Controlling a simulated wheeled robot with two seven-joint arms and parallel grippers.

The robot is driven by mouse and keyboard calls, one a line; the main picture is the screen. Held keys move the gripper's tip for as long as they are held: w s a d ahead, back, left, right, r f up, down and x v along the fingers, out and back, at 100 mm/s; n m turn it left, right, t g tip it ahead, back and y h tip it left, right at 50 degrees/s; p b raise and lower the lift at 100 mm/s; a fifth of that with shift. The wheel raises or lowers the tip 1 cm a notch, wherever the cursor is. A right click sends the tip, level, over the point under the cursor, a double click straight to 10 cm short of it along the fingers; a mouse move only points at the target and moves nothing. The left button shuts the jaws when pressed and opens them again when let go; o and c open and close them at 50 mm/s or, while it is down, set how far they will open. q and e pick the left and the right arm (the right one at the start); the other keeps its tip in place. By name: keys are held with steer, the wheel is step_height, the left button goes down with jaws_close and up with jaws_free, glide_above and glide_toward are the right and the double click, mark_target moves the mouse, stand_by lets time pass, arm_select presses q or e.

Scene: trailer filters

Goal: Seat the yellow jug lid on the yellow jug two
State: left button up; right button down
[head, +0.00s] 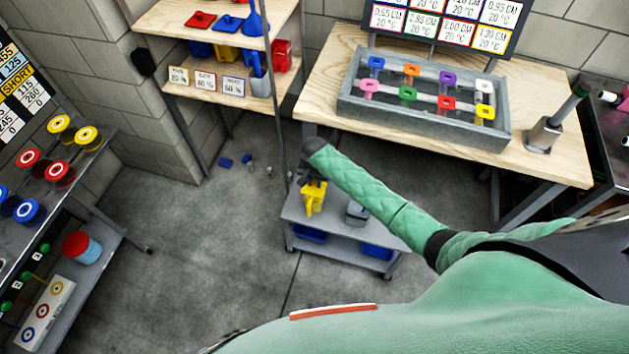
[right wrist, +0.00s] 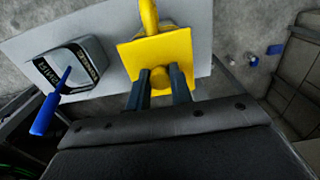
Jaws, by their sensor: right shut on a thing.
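The yellow lid (right wrist: 180,52) is a flat square plate with a round knob. My right gripper (right wrist: 160,88) is shut on the knob in the right wrist view. A yellow handle (right wrist: 149,18) sticks out past the lid's far edge; the yellow jug itself is mostly hidden under the lid. In the head view the yellow jug (head: 312,200) is on the grey cart, with my right gripper (head: 313,181) right at its top. I cannot tell whether the lid rests fully on the jug. My left gripper is out of view.
The grey cart top (head: 335,219) also holds a grey container (head: 357,212), with a blue-handled tool (right wrist: 50,103) by it. A shelf post (head: 272,90) stands close behind. A wooden bench (head: 535,155) with a grey tray (head: 425,128) is at the right. Small blue pieces (head: 225,162) lie on the floor.

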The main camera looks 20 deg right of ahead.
stand_by(0.3)
steer(key=c, duration=0.7)
jaws_free()
steer(key=shift+r+p, duration=3.5)
steer(key=shift+p, duration=0.25)
steer(key=shift+s, duration=0.1)
